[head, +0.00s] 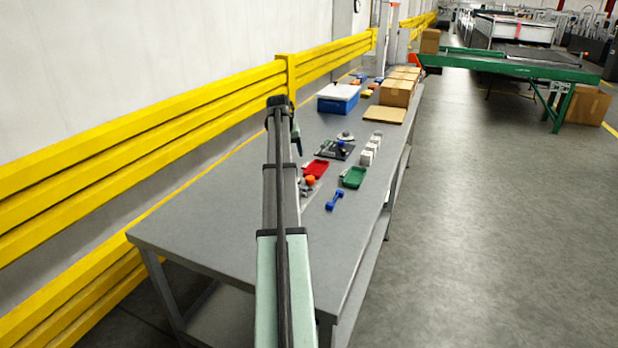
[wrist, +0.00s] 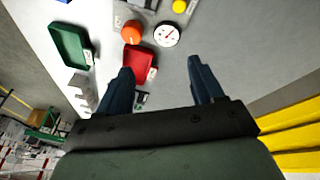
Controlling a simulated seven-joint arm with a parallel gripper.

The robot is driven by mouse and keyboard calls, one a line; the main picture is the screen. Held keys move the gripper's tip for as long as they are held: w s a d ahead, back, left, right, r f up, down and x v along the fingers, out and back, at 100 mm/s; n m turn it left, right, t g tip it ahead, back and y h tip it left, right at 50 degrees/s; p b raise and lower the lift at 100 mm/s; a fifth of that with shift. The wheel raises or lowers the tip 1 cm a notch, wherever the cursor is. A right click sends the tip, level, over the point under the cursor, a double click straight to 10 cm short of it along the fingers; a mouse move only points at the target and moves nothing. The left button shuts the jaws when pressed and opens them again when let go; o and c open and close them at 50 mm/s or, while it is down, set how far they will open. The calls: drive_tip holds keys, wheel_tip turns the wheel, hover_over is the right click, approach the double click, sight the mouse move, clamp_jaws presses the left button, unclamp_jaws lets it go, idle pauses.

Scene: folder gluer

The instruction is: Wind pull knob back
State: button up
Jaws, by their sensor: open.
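An orange round knob (wrist: 131,32) sits on a grey panel beside a white dial gauge (wrist: 167,34) at the top of the wrist view. The orange knob also shows in the head view (head: 310,180), partly beside my arm. A blue knob (head: 341,143) stands on a dark plate farther along the bench. I cannot tell which of them is the pull knob. My gripper (wrist: 160,66) is open and empty, its two dark fingers apart above the bench and clear of both knobs. In the head view it is small and mostly hidden by my arm.
A red tray (head: 316,167) and a green tray (head: 354,178) lie near the knobs, with a blue dumbbell-shaped piece (head: 334,200) closer. White boxes (head: 369,152), a blue cooler (head: 338,99) and cartons (head: 396,92) stand farther back. A yellow rail (head: 150,142) runs along the left. The near bench is clear.

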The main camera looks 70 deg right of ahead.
sight(310, 177)
drive_tip(key=s+d+f+m, duration=0.1)
drive_tip(key=d+f+m, duration=0.1)
drive_tip(key=f+m, duration=0.1)
drive_tip(key=s+d+f+m+g, duration=0.1)
drive_tip(key=s+f+m, duration=0.1)
drive_tip(key=f+m, duration=0.2)
drive_tip(key=s+d+f+m, duration=0.2)
drive_tip(key=f+m, duration=0.1)
drive_tip(key=f, duration=0.2)
drive_tip(key=shift+s+d+f+m+g, duration=0.1)
drive_tip(key=shift+d+m+g, duration=0.2)
drive_tip(key=shift+m+g, duration=0.1)
idle(0.3)
drive_tip(key=shift+c, duration=0.5)
drive_tip(key=c, duration=1)
drive_tip(key=shift+o, duration=0.2)
